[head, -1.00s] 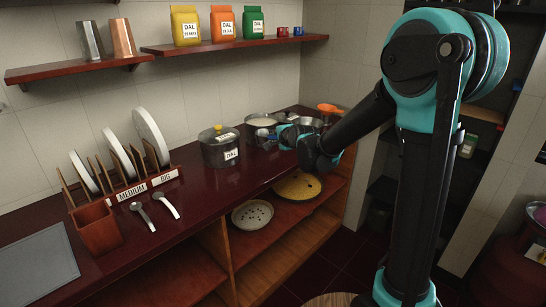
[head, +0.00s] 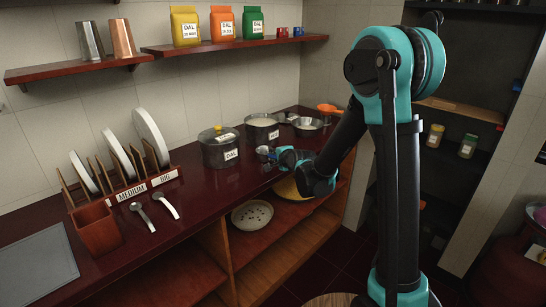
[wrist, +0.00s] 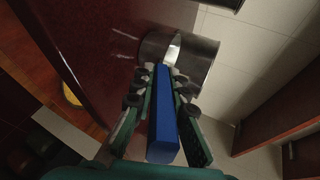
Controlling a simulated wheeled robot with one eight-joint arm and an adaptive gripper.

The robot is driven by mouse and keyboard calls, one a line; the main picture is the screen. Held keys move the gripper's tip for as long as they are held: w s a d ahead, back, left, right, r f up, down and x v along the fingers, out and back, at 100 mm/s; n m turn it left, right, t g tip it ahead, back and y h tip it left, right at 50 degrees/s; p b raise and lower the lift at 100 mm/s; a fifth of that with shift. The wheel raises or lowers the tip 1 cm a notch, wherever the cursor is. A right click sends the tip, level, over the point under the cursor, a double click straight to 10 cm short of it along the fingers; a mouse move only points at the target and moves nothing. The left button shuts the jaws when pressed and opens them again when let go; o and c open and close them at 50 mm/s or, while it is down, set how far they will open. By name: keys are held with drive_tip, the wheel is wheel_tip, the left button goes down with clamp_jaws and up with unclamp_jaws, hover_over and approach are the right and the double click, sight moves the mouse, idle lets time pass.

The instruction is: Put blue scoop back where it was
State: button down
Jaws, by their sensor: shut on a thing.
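My gripper (head: 278,157) is over the dark red counter (head: 185,208), in front of the pots and to the right of the lidded DAL pot (head: 217,152). In the wrist view my gripper (wrist: 162,90) is shut on the blue handle of the blue scoop (wrist: 163,125). A shiny metal cup at the handle's far end appears to be the scoop's bowl. In the head view the small scoop (head: 264,151) shows only partly, just left of the fingers. Whether it touches the counter, I cannot tell.
An open pot with pale contents (head: 262,132) and a steel bowl (head: 307,124) stand behind the gripper. An orange-handled utensil (head: 330,108) is at the back. Two spoons (head: 145,215) and a plate rack (head: 128,192) are at the left. The counter between is clear.

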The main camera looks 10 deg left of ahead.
drive_tip(key=shift+f, duration=0.15)
drive_tip(key=c, duration=1.5)
unclamp_jaws()
drive_tip(key=shift+c, duration=0.2)
drive_tip(key=shift+s+r, duration=0.1)
drive_tip(key=shift+r, duration=0.1)
drive_tip(key=v, duration=1.2)
drive_tip(key=s+d+f+n+g+h, duration=0.3)
drive_tip(key=s+d+f+n, duration=0.3)
drive_tip(key=s+d, duration=0.6)
drive_tip(key=s+d+f+n+g+h, duration=0.3)
drive_tip(key=s+d+f+n, duration=0.3)
drive_tip(key=s+d, duration=0.6)
drive_tip(key=shift+s+f+g+h, duration=0.35)
drive_tip(key=shift+f+g, duration=0.25)
drive_tip(key=shift+f, duration=0.25)
drive_tip(key=shift+d, duration=0.1)
